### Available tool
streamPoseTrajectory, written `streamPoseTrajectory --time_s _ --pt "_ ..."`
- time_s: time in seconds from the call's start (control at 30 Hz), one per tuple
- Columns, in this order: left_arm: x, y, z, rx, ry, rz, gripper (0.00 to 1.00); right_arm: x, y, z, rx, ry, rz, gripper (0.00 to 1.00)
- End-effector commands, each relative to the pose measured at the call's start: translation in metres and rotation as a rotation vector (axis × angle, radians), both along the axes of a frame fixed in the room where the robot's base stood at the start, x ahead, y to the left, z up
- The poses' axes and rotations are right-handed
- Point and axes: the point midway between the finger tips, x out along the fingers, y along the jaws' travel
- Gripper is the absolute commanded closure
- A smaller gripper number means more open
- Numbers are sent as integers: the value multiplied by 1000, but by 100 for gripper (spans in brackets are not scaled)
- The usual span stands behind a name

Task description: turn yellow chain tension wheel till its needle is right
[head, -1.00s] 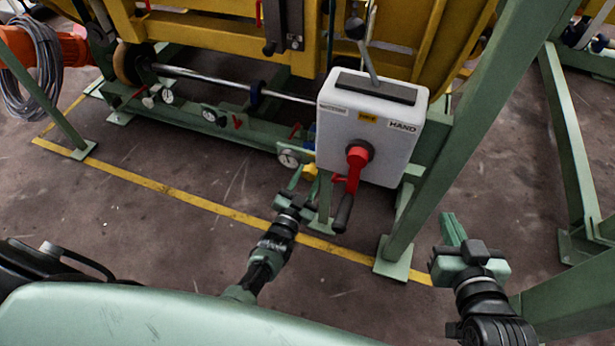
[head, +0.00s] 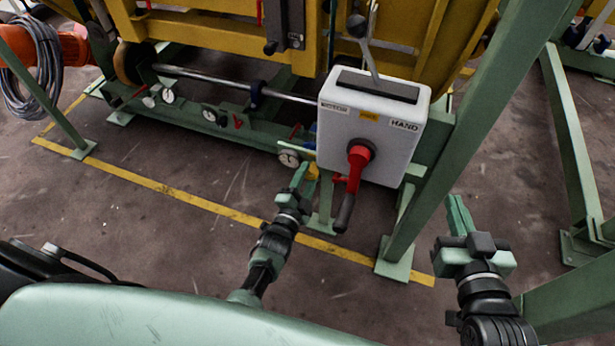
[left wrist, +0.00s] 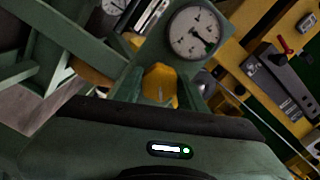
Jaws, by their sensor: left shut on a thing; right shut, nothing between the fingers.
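The yellow wheel (head: 313,172) sits just below the left corner of the white control box, beside a round gauge. It also shows in the left wrist view (left wrist: 160,84), between the fingers. My left gripper (head: 302,173) reaches it from the front and is shut on it. The gauge (head: 290,158) has a white face; in the left wrist view (left wrist: 195,32) it has a green zone at its lower right. The needle seems to point toward that side, but its exact reading is too small to tell. My right gripper (head: 457,213) is shut and empty, right of the green post.
The white control box (head: 365,130) with a red-hubbed crank (head: 352,185) hangs close to the right of my left gripper. A green post (head: 430,150) stands between my two arms.

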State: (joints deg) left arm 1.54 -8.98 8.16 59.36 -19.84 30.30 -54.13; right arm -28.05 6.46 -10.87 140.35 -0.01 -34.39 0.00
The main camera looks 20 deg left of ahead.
Motion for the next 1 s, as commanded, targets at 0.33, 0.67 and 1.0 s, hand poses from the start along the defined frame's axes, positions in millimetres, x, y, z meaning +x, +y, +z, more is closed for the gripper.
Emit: streamPoseTrajectory --time_s 0.33,0.67,1.0 --pt "-2 0 -3 36 5 0 100 1 1 3 6 -18 2 100" --pt "-2 0 -2 35 4 -1 40 1 2 3 5 -16 2 100" --pt "-1 0 -1 35 1 0 38 1 2 3 5 -13 2 100"
